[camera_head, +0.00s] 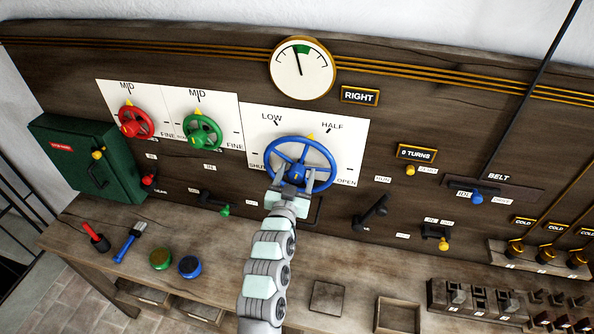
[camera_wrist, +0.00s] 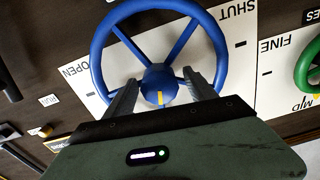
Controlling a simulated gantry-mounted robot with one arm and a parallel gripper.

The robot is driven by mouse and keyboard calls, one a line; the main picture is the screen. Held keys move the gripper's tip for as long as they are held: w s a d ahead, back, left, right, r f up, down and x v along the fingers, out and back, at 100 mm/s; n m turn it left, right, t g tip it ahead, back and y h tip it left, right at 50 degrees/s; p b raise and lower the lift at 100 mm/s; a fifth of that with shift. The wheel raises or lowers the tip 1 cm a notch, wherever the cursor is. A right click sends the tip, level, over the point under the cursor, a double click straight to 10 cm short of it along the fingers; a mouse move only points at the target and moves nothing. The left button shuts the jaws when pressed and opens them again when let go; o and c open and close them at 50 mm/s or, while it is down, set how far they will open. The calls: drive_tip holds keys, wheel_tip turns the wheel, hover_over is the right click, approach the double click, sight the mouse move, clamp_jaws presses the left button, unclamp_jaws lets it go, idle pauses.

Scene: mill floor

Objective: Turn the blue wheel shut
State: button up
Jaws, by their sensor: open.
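The blue wheel (camera_head: 329,153) is mounted on a white plate (camera_head: 354,130) marked LOW, HALF, OPEN and, partly hidden, SHUT. My gripper (camera_head: 299,186) is at the lower part of the wheel in the head view. In the wrist view the blue wheel (camera_wrist: 97,45) fills the upper middle, and my gripper (camera_wrist: 165,90) is open, with one finger on each side of the blue hub. I cannot tell whether the fingers touch the wheel.
A red wheel (camera_head: 149,121) and a green wheel (camera_head: 217,134) sit left of the blue wheel. A gauge (camera_head: 302,70) is above it. Black levers (camera_head: 372,212) are to the lower right.

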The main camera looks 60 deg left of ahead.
drive_tip(key=shift+w+a, duration=0.1)
drive_tip(key=shift+a, duration=0.05)
drive_tip(key=shift+c, duration=0.6)
drive_tip(key=c, duration=1.3)
drive_tip(key=shift+o, duration=0.2)
